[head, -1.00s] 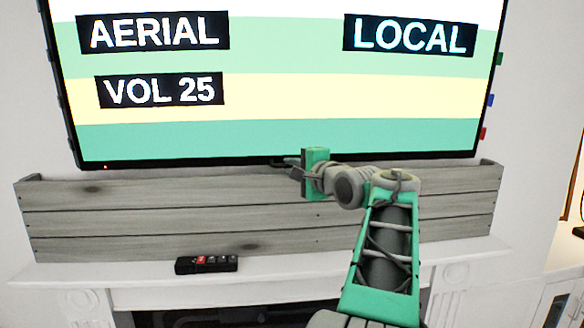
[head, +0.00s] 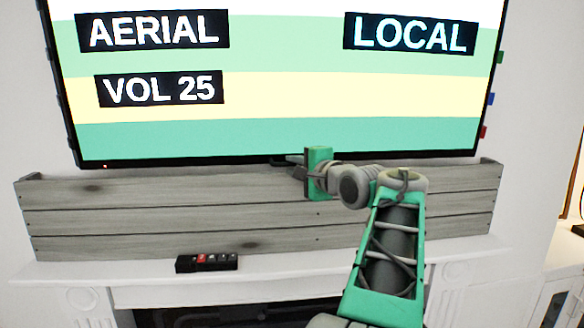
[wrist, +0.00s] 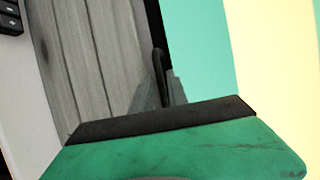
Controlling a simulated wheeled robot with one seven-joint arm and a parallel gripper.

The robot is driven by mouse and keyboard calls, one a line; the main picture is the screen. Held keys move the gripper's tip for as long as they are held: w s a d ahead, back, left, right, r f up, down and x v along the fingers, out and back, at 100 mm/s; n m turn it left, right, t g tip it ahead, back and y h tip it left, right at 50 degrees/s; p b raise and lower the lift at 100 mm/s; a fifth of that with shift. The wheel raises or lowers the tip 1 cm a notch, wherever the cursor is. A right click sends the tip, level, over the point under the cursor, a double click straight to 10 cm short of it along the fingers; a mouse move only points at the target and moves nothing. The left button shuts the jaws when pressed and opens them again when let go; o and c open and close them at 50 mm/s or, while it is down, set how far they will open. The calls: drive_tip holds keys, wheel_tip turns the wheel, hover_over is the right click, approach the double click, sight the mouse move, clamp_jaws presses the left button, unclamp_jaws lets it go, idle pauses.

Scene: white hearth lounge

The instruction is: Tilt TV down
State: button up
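The TV (head: 290,138) hangs on the white wall, its lit screen showing green, yellow and white bands with black label boxes. Its black lower edge runs just above the grey plank box. My gripper (head: 285,159) reaches from the right to the middle of that lower edge, pointing left. In the wrist view, the fingers (wrist: 160,88) look close together beside the TV's dark edge (wrist: 192,45). A thin dark upright piece shows at the fingers; I cannot tell whether it is a finger or part of the TV. Contact with the TV is unclear.
The grey plank box (head: 150,215) stands on the white mantel (head: 290,283) below the TV. A black remote (head: 207,262) lies on the mantel in front of it. Coloured tabs (head: 490,99) stick out at the TV's right side. The wall at left is clear.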

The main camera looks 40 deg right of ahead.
drive_tip(key=b+v, duration=0.1)
drive_tip(key=v, duration=0.5)
drive_tip(key=shift+s, duration=0.4)
drive_tip(key=shift+a, duration=0.1)
